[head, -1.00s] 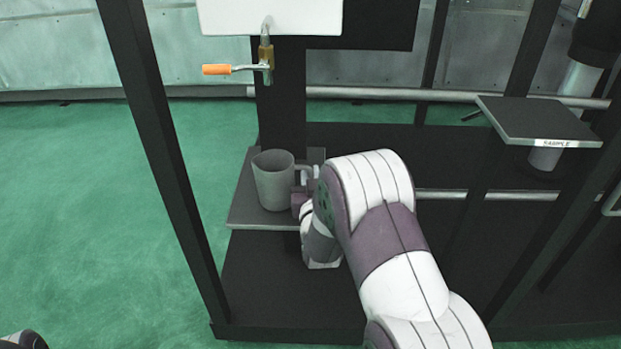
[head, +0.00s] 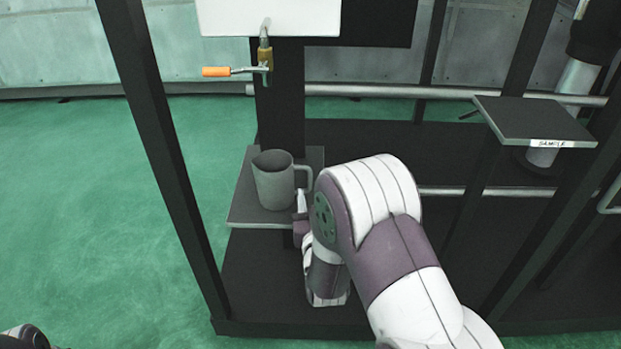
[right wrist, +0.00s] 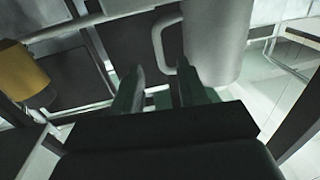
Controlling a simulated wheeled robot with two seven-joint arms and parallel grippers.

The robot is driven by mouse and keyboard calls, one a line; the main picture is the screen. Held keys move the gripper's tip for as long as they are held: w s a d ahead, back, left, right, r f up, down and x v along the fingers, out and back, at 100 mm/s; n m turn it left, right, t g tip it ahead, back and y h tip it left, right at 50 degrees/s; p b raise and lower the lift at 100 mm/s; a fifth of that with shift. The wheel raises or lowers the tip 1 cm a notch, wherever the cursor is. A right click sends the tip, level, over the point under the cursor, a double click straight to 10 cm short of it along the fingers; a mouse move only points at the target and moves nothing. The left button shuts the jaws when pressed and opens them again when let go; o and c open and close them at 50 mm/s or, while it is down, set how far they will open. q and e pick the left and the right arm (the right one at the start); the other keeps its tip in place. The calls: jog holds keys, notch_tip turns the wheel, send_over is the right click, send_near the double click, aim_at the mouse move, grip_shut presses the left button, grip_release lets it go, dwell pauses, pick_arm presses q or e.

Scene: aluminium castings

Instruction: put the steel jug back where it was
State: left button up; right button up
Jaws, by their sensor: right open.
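The steel jug (head: 273,186), grey, stands upright on a small grey shelf (head: 243,214) below the tap, its handle (head: 306,178) pointing right. My right gripper (head: 301,203) is beside the jug, just below and in front of the handle, partly hidden by my own wrist. In the right wrist view the gripper (right wrist: 161,72) is open, its two fingers apart. The jug's body (right wrist: 217,40) and handle show beyond the fingertips, with the handle lined up with the gap and nothing gripped. My left gripper is not in view.
A tap (head: 265,55) with an orange lever (head: 216,72) hangs above the jug's shelf. An empty platform labelled SAMPLE (head: 535,120) is at the right. A dark upright post (head: 160,150) stands left of the shelf. Green floor is open at the left.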

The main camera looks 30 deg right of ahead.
jog(key=s+a+f+n+g+y, duration=0.3)
jog(key=s+a+f+g+y, duration=0.15)
jog(key=a+g+y, duration=0.35)
jog(key=s+a+n+g, duration=0.2)
jog(key=s+a+g, duration=0.2)
jog(key=s+g, duration=0.3)
jog(key=s, duration=0.4)
jog(key=shift+s+f+h, duration=0.15)
jog(key=shift+f+h, duration=0.15)
jog(key=shift+f, duration=0.05)
